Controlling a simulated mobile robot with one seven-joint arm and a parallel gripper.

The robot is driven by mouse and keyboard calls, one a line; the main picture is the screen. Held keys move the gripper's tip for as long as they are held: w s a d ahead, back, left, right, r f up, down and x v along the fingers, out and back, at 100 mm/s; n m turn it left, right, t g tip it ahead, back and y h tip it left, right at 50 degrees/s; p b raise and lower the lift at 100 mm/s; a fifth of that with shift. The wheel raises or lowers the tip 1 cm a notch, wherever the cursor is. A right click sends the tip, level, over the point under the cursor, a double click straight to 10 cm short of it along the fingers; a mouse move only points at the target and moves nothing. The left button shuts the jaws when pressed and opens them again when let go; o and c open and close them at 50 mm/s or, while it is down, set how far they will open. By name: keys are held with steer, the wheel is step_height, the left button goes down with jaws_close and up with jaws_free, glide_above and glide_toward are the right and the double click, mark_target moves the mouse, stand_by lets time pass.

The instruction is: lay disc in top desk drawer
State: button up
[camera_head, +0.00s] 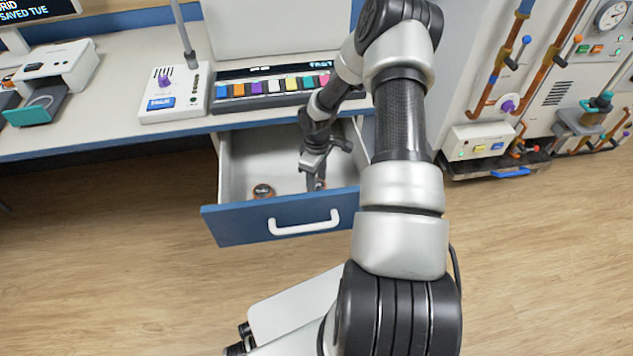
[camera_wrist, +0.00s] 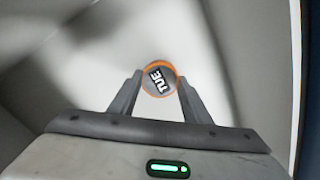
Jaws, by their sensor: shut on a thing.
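My gripper (camera_head: 316,183) reaches down inside the open top desk drawer (camera_head: 283,222), toward its right front. In the wrist view, my gripper (camera_wrist: 159,88) is shut on a round disc (camera_wrist: 158,79) with an orange rim and a dark face reading "TUE". In the head view the held disc is mostly hidden, with only a bit of orange at the fingertips. The pale drawer floor lies below it; I cannot tell whether the disc touches it. Another dark disc with orange (camera_head: 263,191) lies in the drawer, left of my gripper.
The desk top (camera_head: 115,100) above the drawer bears a white box with a purple knob (camera_head: 172,100) and a row of coloured keys (camera_head: 270,88). Pipes and valves (camera_head: 500,70) stand at the right. The drawer's left half is mostly clear.

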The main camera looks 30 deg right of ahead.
steer(key=shift+f, duration=0.2)
steer(key=o, duration=1.2)
steer(key=shift+r, duration=0.1)
steer(key=shift+r, duration=0.1)
step_height(320, 180, up, 12)
steer(key=p, duration=0.3)
steer(key=shift+r, duration=0.1)
